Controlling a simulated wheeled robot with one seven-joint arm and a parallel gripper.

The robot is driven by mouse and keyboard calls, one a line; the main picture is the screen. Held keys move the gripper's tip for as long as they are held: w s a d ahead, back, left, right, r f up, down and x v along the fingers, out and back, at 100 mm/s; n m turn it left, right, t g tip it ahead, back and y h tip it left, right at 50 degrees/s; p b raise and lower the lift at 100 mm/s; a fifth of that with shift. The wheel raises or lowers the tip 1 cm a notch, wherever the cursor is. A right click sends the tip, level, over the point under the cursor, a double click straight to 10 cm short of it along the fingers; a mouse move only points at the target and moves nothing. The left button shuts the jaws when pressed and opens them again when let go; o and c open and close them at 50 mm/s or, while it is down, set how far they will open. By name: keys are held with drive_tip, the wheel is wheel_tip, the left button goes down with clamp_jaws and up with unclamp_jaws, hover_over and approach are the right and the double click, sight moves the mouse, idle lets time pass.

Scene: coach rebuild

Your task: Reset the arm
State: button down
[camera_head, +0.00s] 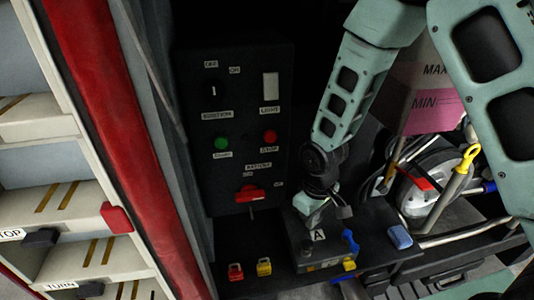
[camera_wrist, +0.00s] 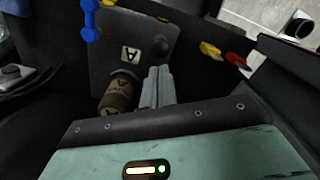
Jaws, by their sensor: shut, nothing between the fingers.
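My arm reaches down from the top right in the head view. My gripper (camera_head: 316,212) is low over a dark box with a white "A" label (camera_head: 319,235). In the wrist view my gripper (camera_wrist: 158,72) has its grey fingers together, with nothing between them. A brown cylinder (camera_wrist: 117,95) stands just left of the fingers there; I cannot tell whether they touch. The "A" box (camera_wrist: 148,42) lies beyond the fingertips. The fingertips are partly hidden by my wrist in the head view.
A black control panel (camera_head: 236,125) with a red battery switch (camera_head: 250,194) stands left of my arm. Red (camera_head: 235,271) and yellow (camera_head: 264,267) fittings sit on the shelf. A blue block (camera_head: 399,237) and a yellow-handled tool (camera_head: 458,180) are right. A red post (camera_head: 120,130) and steps stand left.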

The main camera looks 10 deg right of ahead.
drive_tip(key=s+a+r+n, duration=0.1)
drive_tip(key=s+a+r, duration=0.2)
drive_tip(key=s+r, duration=0.6)
drive_tip(key=s+a+r, duration=0.3)
drive_tip(key=s+r, duration=0.7)
drive_tip(key=shift+a+r+n+y, duration=0.2)
drive_tip(key=shift+n+y, duration=0.1)
drive_tip(key=shift+n, duration=0.1)
idle(1.4)
